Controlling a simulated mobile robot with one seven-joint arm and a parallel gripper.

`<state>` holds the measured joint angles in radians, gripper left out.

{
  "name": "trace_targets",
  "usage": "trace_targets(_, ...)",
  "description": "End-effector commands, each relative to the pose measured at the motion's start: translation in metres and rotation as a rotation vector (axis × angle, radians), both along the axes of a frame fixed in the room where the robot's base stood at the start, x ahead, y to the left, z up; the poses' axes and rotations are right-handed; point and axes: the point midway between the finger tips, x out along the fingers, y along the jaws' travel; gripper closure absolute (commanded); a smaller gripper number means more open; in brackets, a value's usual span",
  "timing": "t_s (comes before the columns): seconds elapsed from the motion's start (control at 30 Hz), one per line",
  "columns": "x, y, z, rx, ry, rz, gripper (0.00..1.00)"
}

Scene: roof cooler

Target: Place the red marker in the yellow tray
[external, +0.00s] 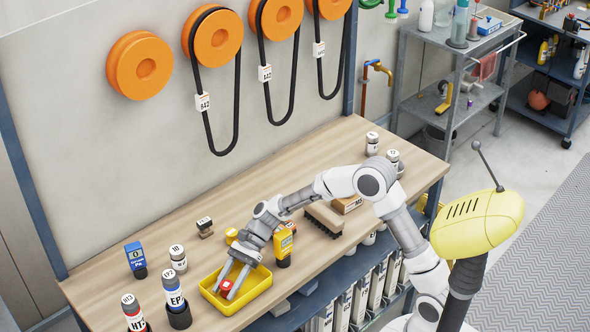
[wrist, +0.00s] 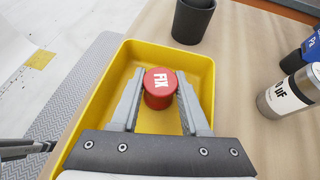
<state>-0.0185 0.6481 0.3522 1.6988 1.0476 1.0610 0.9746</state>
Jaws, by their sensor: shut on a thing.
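The red marker (wrist: 160,88) is a short red cylinder with a round top lettered "FIX". The yellow tray (wrist: 202,67) is a shallow rectangular tray on the wooden bench; it shows in the external view (external: 247,300) at the bench's near side. My gripper (wrist: 160,103) is shut on the red marker, one finger on each side. In the external view my gripper (external: 232,280) reaches down into the tray, with the red marker (external: 225,288) partly hidden by the fingers. The marker is within the tray's walls; I cannot tell whether it touches the floor.
A dark cup (external: 179,317) holding a bottle stands just left of the tray. A blue meter (external: 136,258) and a labelled bottle (external: 178,259) stand behind it. A yellow meter (external: 283,246) stands close to the tray's right side, and a brush (external: 323,220) lies farther right.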

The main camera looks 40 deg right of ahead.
Motion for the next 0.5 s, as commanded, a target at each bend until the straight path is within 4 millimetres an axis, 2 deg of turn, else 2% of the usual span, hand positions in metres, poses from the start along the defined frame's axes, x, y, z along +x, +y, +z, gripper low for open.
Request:
trace_targets(0.13,-0.0001,0.0000,-0.0032,0.000,0.001,0.000,1.00)
trace_targets(0.17,-0.0001,-0.0002,-0.0036,0.000,0.000,0.001,0.53)
trace_targets(0.3,-0.0001,-0.0002,-0.0030,0.000,0.000,0.001,0.28)
trace_targets(0.33,-0.0001,-0.0002,-0.0030,0.000,0.000,0.001,0.25)
trace_targets(0.5,-0.0001,-0.0001,-0.0029,0.000,0.000,0.001,0.25)
